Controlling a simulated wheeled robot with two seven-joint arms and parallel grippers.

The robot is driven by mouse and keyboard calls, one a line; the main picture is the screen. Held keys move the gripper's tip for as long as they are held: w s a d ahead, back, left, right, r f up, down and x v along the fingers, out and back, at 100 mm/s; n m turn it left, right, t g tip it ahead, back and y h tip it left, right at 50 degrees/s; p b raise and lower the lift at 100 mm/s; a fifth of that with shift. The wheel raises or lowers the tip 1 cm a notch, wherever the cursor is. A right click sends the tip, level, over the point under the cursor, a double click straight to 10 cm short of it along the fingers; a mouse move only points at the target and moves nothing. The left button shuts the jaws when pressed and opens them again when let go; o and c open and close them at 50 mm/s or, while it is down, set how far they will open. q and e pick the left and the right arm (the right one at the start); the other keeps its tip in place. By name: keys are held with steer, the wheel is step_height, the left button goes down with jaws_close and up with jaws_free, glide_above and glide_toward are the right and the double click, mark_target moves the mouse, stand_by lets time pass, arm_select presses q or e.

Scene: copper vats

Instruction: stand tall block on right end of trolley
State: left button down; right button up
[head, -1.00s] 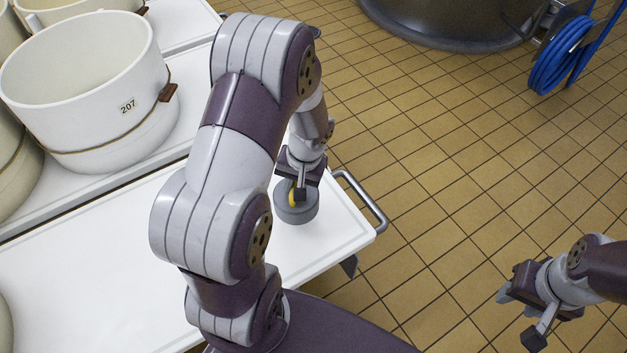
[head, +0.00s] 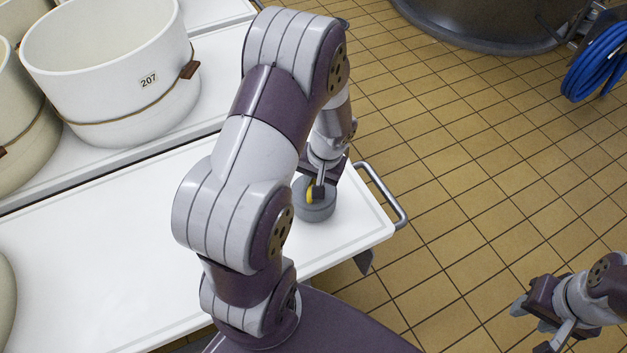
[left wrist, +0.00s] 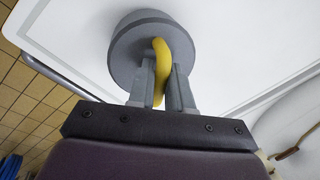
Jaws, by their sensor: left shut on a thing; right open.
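A grey round block (head: 317,211) with a yellow handle (left wrist: 161,62) is at the right end of the white trolley (head: 110,260). My left gripper (head: 318,190) reaches down from above and is shut on the yellow handle. In the left wrist view the grey block (left wrist: 128,50) is just beyond the fingers, with the white trolley top behind it. I cannot tell whether its base touches the trolley. The block looks low and wide from here; its full height is hidden. My right gripper (head: 532,327) is open and empty over the floor at lower right.
A white tub marked 207 (head: 110,85) stands on another white trolley behind. A metal push handle (head: 385,195) sticks out from the trolley's right end. A blue hose (head: 597,62) and a large vat (head: 480,25) are at the back right. The trolley's middle is clear.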

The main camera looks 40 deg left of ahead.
arm_select(q)
steer(key=shift+f+b, duration=0.6)
steer(key=shift+f, duration=0.05)
stand_by(1.1)
steer(key=c, duration=1)
jaws_free()
steer(key=shift+o, duration=0.2)
steer(key=shift+f, duration=0.1)
step_height(320, 180, up, 7)
steer(key=p, duration=0.6)
steer(key=shift+p, duration=0.3)
